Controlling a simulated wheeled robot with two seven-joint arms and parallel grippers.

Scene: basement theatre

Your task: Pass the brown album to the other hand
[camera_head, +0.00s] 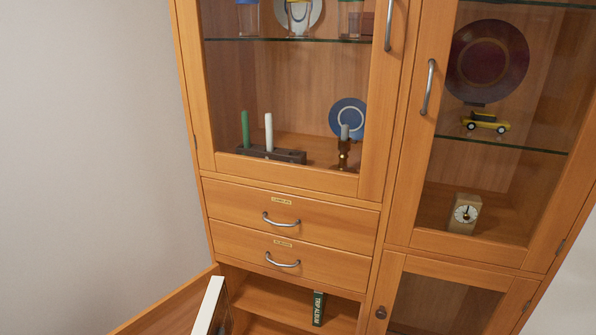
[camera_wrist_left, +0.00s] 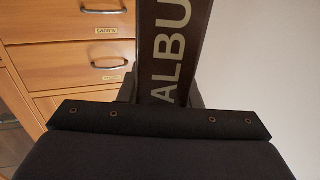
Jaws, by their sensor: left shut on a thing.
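The brown album (camera_wrist_left: 170,45) shows in the left wrist view as a dark brown spine with pale letters reading "ALBU". My left gripper (camera_wrist_left: 164,92) is shut on it, with a dark finger at either side of the spine. The album's far end runs out of the top of that view. In the head view a slim white and dark shape (camera_head: 209,306) stands at the bottom edge, in front of the open lower compartment. I cannot tell how much of it is album or gripper. My right gripper is in neither view.
A wooden cabinet (camera_head: 292,194) with glass doors and two shut drawers fills the middle and right. Its lower left door (camera_head: 165,304) hangs open. A green album (camera_head: 318,309) stands on the lower shelf. Bare wall lies to the left.

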